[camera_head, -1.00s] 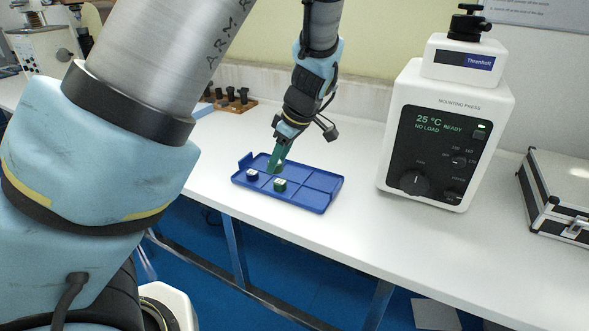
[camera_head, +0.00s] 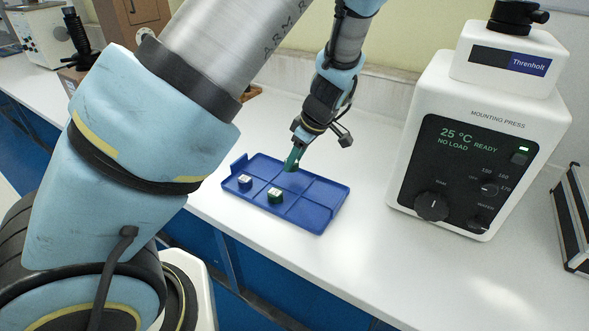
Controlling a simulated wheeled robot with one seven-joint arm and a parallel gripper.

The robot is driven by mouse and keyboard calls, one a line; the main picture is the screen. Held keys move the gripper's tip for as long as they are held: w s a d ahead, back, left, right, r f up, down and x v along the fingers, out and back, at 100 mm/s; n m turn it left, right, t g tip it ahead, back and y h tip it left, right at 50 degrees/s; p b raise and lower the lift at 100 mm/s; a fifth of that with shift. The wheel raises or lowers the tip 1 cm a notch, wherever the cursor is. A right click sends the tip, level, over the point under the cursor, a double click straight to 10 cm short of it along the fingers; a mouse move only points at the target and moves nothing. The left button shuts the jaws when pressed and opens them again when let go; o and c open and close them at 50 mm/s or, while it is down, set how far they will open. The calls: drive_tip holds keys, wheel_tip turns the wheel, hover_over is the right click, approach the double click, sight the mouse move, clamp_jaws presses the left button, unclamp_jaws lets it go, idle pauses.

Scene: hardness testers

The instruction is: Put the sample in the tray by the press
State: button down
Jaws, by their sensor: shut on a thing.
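The blue divided tray (camera_head: 318,219) lies flat on the white bench, left of the mounting press (camera_head: 480,130). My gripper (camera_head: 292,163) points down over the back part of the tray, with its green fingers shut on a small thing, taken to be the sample. The held thing is too small and too covered by the fingers to make out, and I cannot tell whether it touches the tray floor. A dark blue sample with a pale top (camera_head: 244,182) and a green sample with a pale top (camera_head: 276,196) sit in the tray's front compartments.
The press display reads 25 °C, READY, NO LOAD. A silver-edged case (camera_head: 572,220) stands at the far right. Another instrument (camera_head: 35,35) stands at the back left. The tray's right-hand compartments look empty, and the bench in front of the press is clear.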

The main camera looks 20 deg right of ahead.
sight(298, 165)
drive_tip(key=shift+f+p, duration=0.3)
drive_tip(key=shift+f, duration=1.6)
drive_tip(key=c, duration=0.7)
unclamp_jaws()
drive_tip(key=shift+f, duration=0.1)
drive_tip(key=shift+o, duration=0.2)
drive_tip(key=b+v, duration=0.2)
drive_tip(key=v, duration=1)
drive_tip(key=s+a+r+m+g+h, duration=0.1)
drive_tip(key=a+m, duration=0.3)
drive_tip(key=a, duration=1.1)
drive_tip(key=s+a+r+m+h, duration=0.1)
drive_tip(key=a+m, duration=0.4)
drive_tip(key=a, duration=1)
drive_tip(key=shift+a+r+g+h, duration=0.4)
drive_tip(key=shift+h, duration=0.1)
